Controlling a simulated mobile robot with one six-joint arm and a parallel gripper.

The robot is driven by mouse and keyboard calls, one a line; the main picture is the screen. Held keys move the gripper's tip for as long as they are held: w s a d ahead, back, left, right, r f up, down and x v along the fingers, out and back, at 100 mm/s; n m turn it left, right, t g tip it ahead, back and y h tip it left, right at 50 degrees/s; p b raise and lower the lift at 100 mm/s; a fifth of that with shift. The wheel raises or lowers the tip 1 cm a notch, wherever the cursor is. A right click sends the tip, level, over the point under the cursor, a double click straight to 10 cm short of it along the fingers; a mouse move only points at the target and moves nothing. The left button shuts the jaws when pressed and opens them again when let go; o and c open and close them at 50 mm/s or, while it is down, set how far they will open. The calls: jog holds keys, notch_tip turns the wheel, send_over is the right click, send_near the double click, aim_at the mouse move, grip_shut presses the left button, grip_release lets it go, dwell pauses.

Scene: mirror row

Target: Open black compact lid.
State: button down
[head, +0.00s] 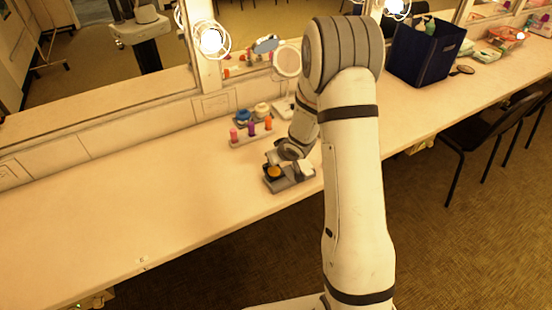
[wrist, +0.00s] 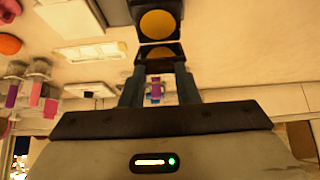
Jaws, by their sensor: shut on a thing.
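The black compact (wrist: 158,24) shows in the wrist view with its round orange pan facing up; in the head view its pan (head: 274,172) shows at the front of the counter. Its lid (wrist: 160,51) is raised from the base, and an orange patch shows on its inner face. My gripper (wrist: 160,66) is shut on the lid, with one dark finger at each side of it. In the head view my gripper (head: 279,157) is small and partly hidden by my wrist.
A grey tray (head: 287,185) sits around the compact near the counter's front edge. A rack of coloured lipsticks (head: 252,135) stands behind it, with small jars and a round mirror (head: 286,61) farther back. A dark blue bin (head: 424,55) stands right. The counter's left is clear.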

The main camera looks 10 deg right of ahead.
dwell(0.6)
jog(key=c, duration=1.1)
grip_release()
jog(key=p+v, duration=0.2)
jog(key=v, duration=0.5)
jog(key=shift+s+r, duration=0.2)
jog(key=shift+r, duration=0.15)
jog(key=shift+d, duration=0.15)
